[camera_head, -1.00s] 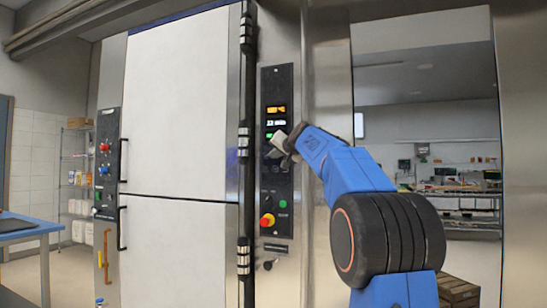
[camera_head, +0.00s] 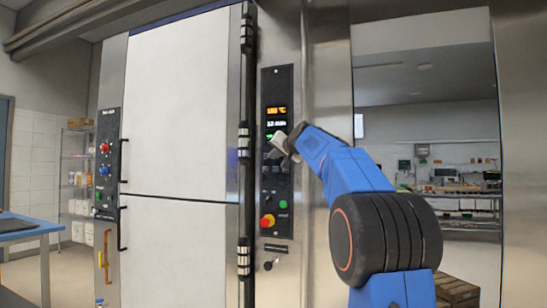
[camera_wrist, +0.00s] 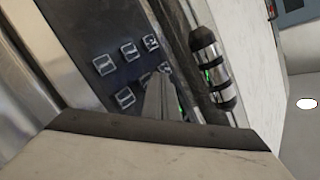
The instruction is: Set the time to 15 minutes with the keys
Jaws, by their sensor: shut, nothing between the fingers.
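The black control panel (camera_head: 277,185) is upright on the steel oven front. Its upper display (camera_head: 276,111) is orange and seems to read 180 °C. The display below (camera_head: 276,124) is pale and seems to read 12 min, though the digits are small. In the wrist view, square silver keys (camera_wrist: 128,50) sit in two rows on the panel. My gripper (camera_head: 277,143) is shut and empty, in front of the panel just below the displays. In the wrist view its fingertips (camera_wrist: 162,78) are over the lower row's end and partly hide keys there. I cannot tell whether they touch.
A red and yellow stop button (camera_head: 267,220) and a green button (camera_head: 282,204) are lower on the panel. A dark vertical bar with metal bands (camera_head: 244,140) runs close left of the panel, beside the white oven doors (camera_head: 180,110). Bare steel (camera_head: 317,230) is on the right.

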